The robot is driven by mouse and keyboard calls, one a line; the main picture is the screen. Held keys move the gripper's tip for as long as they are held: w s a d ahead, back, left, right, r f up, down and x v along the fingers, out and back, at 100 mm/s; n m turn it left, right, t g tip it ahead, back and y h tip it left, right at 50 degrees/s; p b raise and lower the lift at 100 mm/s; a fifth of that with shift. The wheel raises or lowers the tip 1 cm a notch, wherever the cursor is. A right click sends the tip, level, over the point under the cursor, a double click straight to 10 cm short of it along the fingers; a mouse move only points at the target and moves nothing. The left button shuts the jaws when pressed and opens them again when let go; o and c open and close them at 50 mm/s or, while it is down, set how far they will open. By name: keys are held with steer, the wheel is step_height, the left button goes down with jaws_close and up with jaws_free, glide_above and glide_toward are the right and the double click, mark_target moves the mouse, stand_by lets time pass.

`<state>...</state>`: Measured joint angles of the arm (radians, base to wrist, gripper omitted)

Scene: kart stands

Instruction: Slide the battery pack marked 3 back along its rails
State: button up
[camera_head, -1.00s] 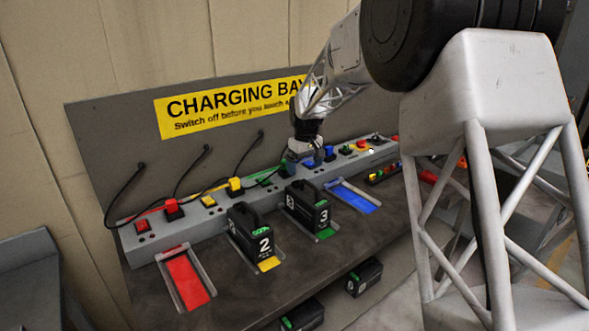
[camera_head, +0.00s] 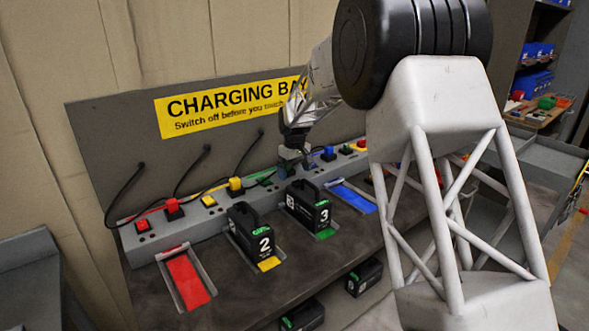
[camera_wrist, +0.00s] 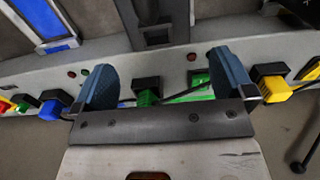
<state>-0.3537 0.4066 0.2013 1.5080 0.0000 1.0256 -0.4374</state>
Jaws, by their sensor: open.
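The battery pack marked 3 (camera_head: 306,208) is a black box with a top handle. It stands upright between its rails on the bench, with a green patch (camera_head: 325,233) at their front end. In the wrist view a dark block at the top edge (camera_wrist: 158,38) seems to be its rear. My gripper (camera_head: 290,165) is behind the pack, over the grey charging strip. In the wrist view my gripper (camera_wrist: 162,82) has its blue fingers wide apart, with a green plug (camera_wrist: 147,92) seen between them. A green switch (camera_wrist: 199,84) sits beside that plug, partly behind a finger.
The pack marked 2 (camera_head: 249,232) stands to the left, and an empty red bay (camera_head: 186,280) lies beyond it. An empty blue bay (camera_head: 352,197) is on the right. Yellow (camera_head: 235,185) and blue (camera_head: 328,153) plugs rise from the strip. More packs (camera_head: 364,277) sit below the bench.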

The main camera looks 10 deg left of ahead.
mark_target(302, 189)
steer(key=shift+f, duration=3.6)
steer(key=c, duration=1.8)
steer(key=shift+s+d, duration=0.25)
steer(key=shift+s+d, duration=0.25)
steer(key=shift+s+d, duration=0.5)
steer(key=shift+s+d, duration=0.25)
steer(key=shift+s+d, duration=0.3)
